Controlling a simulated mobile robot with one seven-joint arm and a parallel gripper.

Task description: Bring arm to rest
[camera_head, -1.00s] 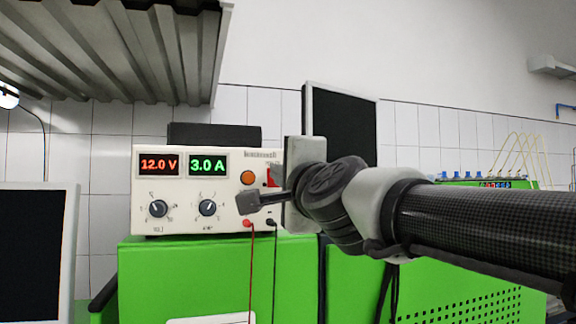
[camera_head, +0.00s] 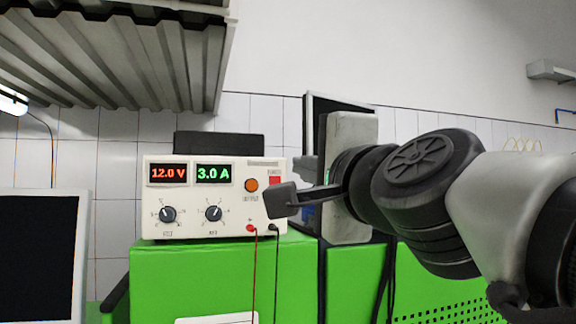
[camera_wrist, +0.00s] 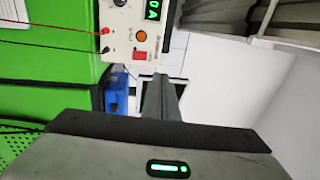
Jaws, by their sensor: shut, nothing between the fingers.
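My gripper shows in the wrist view (camera_wrist: 158,84) as a grey body with a green light and shut fingers pointing up the picture, with nothing held. My arm reaches in from the right edge, bent at dark joints. The power supply (camera_head: 190,193) reads 12.0 V and 3.0 A. The supply also shows in the wrist view (camera_wrist: 120,18).
The supply stands on a green cabinet (camera_head: 160,285). A red and a black cable hang from its front. A dark monitor (camera_head: 338,103) stands behind my gripper. Another screen (camera_head: 40,255) is at the left. A corrugated metal shelf (camera_head: 110,55) overhangs at upper left. A blue object (camera_wrist: 117,92) shows in the wrist view.

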